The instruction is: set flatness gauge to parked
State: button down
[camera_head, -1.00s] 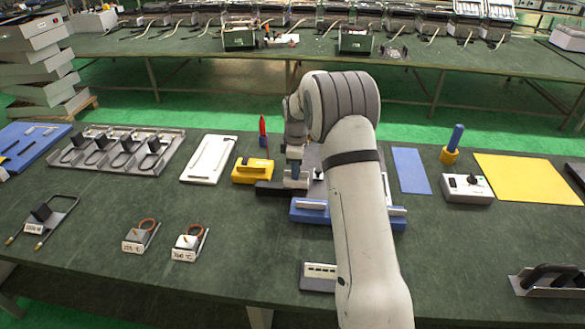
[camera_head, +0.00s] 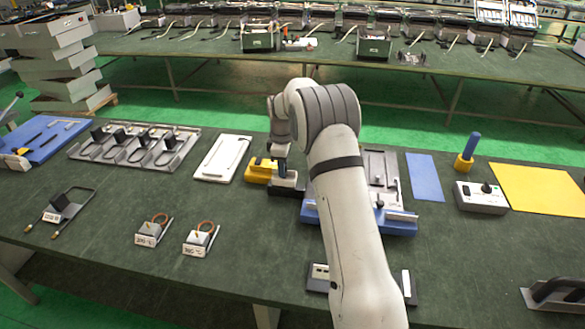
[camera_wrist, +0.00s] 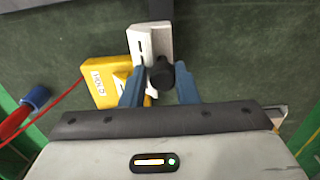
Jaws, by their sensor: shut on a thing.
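My gripper (camera_head: 283,172) is at the yellow block, left of the blue fixture, in the head view. In the wrist view its two blue fingers (camera_wrist: 161,70) are shut on a round black knob (camera_wrist: 162,73), which I take for the flatness gauge's handle. A pale grey block (camera_wrist: 140,42) shows just beyond the knob. A yellow block (camera_wrist: 100,82) with a white label sits close to its left; this block also shows in the head view (camera_head: 258,170). A dark block (camera_head: 286,190) lies just below the gripper. Whether the gauge rests on something is hidden.
The blue fixture (camera_head: 400,228) stands to the right, partly behind my arm. A white tray (camera_head: 222,158) lies to the left. A blue mat (camera_head: 424,177), a control box (camera_head: 481,198) and a yellow mat (camera_head: 545,190) lie further right. A red pen-like thing (camera_wrist: 15,118) shows in the wrist view.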

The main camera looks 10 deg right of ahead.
jog(key=shift+a+f, duration=0.1)
jog(key=shift+a, duration=0.2)
jog(key=c, duration=1.6)
grip_release()
jog(key=o, duration=0.3)
jog(key=shift+f, duration=0.15)
jog(key=shift+o, duration=0.2)
jog(key=shift+d, duration=0.15)
jog(key=shift+r, duration=0.2)
notch_tip(320, 180, up, 7)
jog(key=shift+f+b, duration=0.1)
jog(key=shift+b, duration=0.55)
jog(key=shift+r, duration=0.4)
